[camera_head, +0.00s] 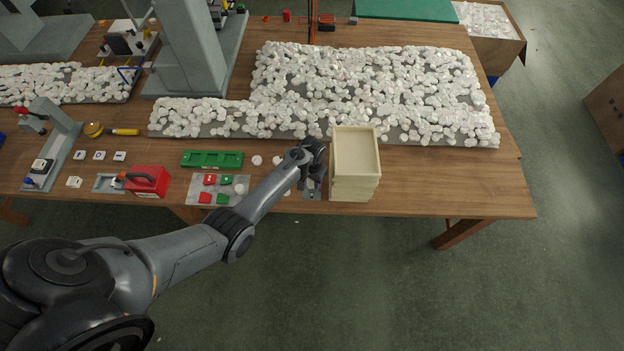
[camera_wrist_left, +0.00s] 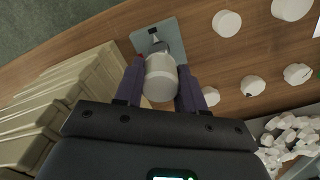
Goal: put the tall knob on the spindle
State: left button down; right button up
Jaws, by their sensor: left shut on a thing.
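My left gripper (camera_head: 313,158) reaches over the front of the table, just left of the stacked cream trays. In the left wrist view its two dark fingers (camera_wrist_left: 160,78) are shut on the tall knob (camera_wrist_left: 161,70), a white cylinder with a greyer end. The knob is in front of a small grey plate (camera_wrist_left: 172,32) with a thin dark fitting on it, seemingly the spindle (camera_wrist_left: 155,38). I cannot tell whether the knob touches the spindle. In the head view the plate (camera_head: 312,190) shows below the gripper, and the gripper hides the knob. My right gripper is not in view.
The cream tray stack (camera_head: 354,190) stands close to the right of the gripper. Several white round pieces lie nearby, with a green tray (camera_head: 212,160) farther left. A large heap of white pieces (camera_head: 370,85) lies behind. The table's front edge is close.

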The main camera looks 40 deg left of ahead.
pick_arm(q)
jog(key=c, duration=0.6)
grip_release()
jog(key=shift+r, duration=0.1)
